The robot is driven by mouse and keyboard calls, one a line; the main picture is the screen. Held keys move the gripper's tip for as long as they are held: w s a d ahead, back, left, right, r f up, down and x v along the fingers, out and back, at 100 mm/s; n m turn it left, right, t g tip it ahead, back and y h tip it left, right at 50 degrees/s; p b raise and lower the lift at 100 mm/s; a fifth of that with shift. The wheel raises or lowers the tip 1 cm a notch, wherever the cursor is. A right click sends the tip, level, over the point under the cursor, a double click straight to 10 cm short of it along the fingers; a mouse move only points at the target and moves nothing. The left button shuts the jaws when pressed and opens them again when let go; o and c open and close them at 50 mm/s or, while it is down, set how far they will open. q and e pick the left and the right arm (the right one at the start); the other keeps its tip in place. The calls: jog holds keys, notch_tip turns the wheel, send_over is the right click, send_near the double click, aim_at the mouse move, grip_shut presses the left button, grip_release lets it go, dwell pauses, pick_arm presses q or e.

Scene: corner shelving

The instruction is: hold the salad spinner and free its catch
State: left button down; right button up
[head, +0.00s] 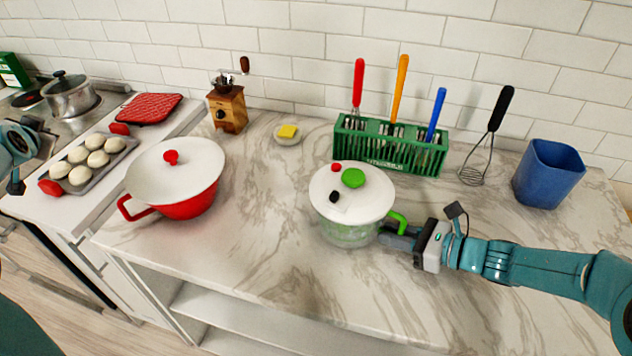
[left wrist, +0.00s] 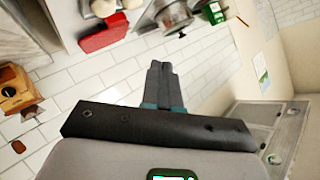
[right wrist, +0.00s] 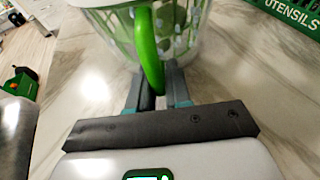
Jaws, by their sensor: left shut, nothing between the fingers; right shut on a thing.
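The salad spinner (head: 350,205) stands on the marble counter, with a clear bowl, a white lid, a green knob (head: 353,178), a small red button (head: 336,168) and a small black piece (head: 334,196) on the lid. I cannot tell which piece is the catch. Its green handle (right wrist: 148,50) is between the fingers of my right gripper (right wrist: 160,85), which is shut on it. The right gripper also shows in the head view (head: 392,236), at the spinner's right side. My left gripper (left wrist: 161,72) is shut and empty, away from the spinner, at the head view's left edge (head: 18,184).
A red pot (head: 190,205) with a white lid stands left of the spinner. A green utensil rack (head: 390,150) stands close behind it, a whisk (head: 487,150) and blue container (head: 547,175) to the right. A tray of buns (head: 85,165) lies far left. Counter in front is clear.

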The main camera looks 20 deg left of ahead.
jog(key=shift+s+d+r, duration=0.1)
jog(key=shift+s, duration=0.2)
pick_arm(q)
jog(key=w+d+m+h, duration=0.1)
jog(key=w+d+h, duration=0.2)
jog(key=d, duration=0.6)
jog(key=w+d+h, duration=0.4)
jog(key=d, duration=0.5)
jog(key=w+d+m+h, duration=0.1)
jog(key=w+d+h, duration=0.2)
jog(key=d, duration=0.6)
jog(key=shift+w+d+m+g, duration=0.2)
jog(key=shift+w+m+g, duration=0.15)
jog(key=shift+w, duration=0.25)
pick_arm(e)
jog(key=shift+w+a, duration=0.2)
jog(key=shift+w, duration=0.15)
jog(key=shift+s+d, duration=0.1)
jog(key=shift+s, duration=0.05)
pick_arm(q)
jog(key=s+d+r+m+g+h, duration=0.1)
jog(key=s+d+g+h, duration=0.1)
jog(key=d, duration=0.9)
jog(key=s+d+r+m+g+h, duration=0.2)
jog(key=s+d+g+h, duration=0.1)
jog(key=d, duration=0.8)
jog(key=shift+s+d+g+h, duration=0.15)
jog(key=shift+s+g+h, duration=0.1)
jog(key=shift+g+h, duration=0.35)
